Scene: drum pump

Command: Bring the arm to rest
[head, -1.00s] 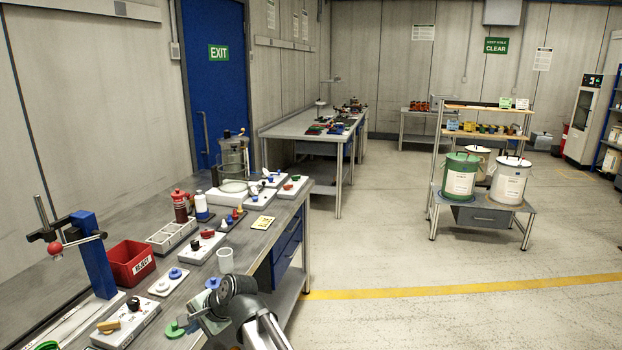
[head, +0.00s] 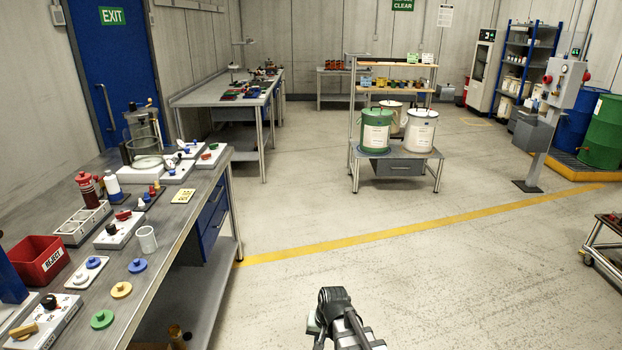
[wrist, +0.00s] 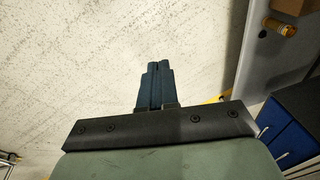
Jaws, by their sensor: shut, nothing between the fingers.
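My gripper (wrist: 157,84) shows in the wrist view with its two dark fingers together and nothing between them. It points down over bare pale floor. In the head view my arm (head: 340,320) shows at the bottom centre, out over the floor to the right of the workbench (head: 205,205). The fingertips are hidden in the head view. The arm is apart from the bench and touches nothing that I can see.
The bench holds a red reject bin (head: 40,262), a white cup (head: 147,239) and green, yellow and blue discs near its front edge. A trolley (head: 606,250) stands at the right edge. The floor (head: 450,270) between is clear.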

